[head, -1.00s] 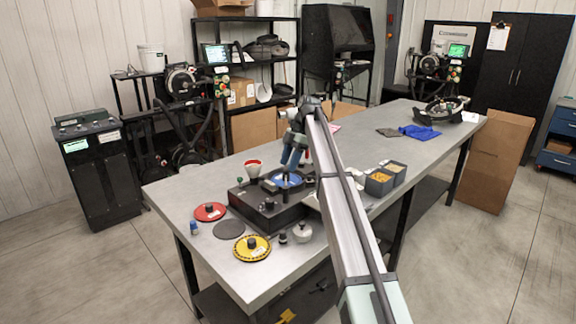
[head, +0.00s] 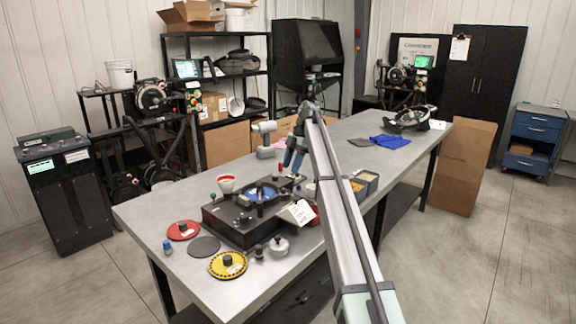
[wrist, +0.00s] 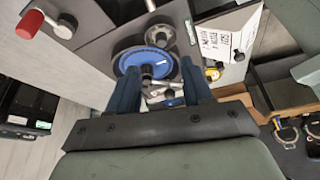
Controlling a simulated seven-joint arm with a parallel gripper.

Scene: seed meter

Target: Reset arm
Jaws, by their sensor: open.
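My gripper (wrist: 160,95) is open in the wrist view, its two dark blue fingers apart with nothing held between them. Beyond the fingertips is the seed meter's blue disc (wrist: 143,68). In the head view my gripper (head: 292,160) is above the back part of the bench, behind the black meter base (head: 238,220). The blue disc (head: 262,192) sits on that base. My arm hides part of the bench behind it.
Red disc (head: 183,230), grey disc (head: 204,247) and yellow disc (head: 228,265) lie at the front of the grey bench (head: 150,215). A white tag (head: 297,213) stands by the base. Bins (head: 365,180) and blue cloth (head: 390,141) lie to the right.

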